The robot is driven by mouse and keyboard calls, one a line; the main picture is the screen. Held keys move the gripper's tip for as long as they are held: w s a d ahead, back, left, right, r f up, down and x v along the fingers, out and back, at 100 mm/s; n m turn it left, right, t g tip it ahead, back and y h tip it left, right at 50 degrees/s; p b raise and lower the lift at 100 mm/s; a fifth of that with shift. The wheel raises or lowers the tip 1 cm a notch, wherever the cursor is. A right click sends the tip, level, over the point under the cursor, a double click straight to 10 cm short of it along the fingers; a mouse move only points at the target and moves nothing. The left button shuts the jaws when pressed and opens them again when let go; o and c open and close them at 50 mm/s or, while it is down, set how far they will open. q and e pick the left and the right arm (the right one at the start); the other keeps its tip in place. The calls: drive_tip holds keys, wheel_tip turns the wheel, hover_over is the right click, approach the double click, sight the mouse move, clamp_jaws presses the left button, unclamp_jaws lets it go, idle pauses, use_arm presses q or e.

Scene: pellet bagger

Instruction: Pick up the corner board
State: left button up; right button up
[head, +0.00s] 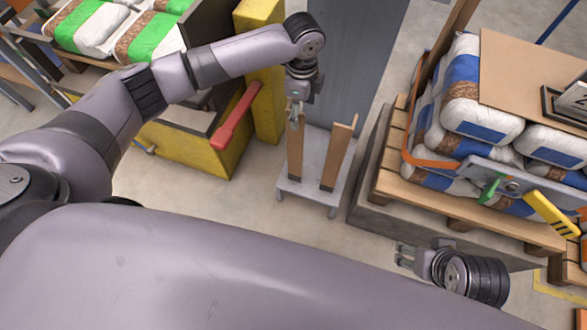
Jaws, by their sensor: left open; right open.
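Two tall brown corner boards stand upright on a small grey stand (310,190), a left one (296,155) and a right one (337,158). My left gripper (297,113) points down at the top end of the left corner board. Its jaws are open and overlap that top end in the picture; I cannot tell whether the board is between the fingers or touching them. My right gripper (402,256) is open and empty, low at the right, in front of the pallet.
A wooden pallet (470,210) with stacked bags (475,110) and an orange strap (420,161) stands at the right. A yellow machine (190,145) with a red handle (235,117) is left of the stand. Bare floor lies in front of the stand.

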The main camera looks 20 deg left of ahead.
use_arm(q)
drive_tip(key=b, duration=0.2)
hover_over(295, 139)
drive_tip(key=w, duration=0.3)
wheel_tip(295, 139, down, 5)
drive_tip(key=shift+s+r, duration=0.2)
drive_tip(key=shift+r, duration=0.05)
drive_tip(key=shift+c, duration=0.4)
clamp_jaws()
drive_tip(key=shift+p, duration=0.3)
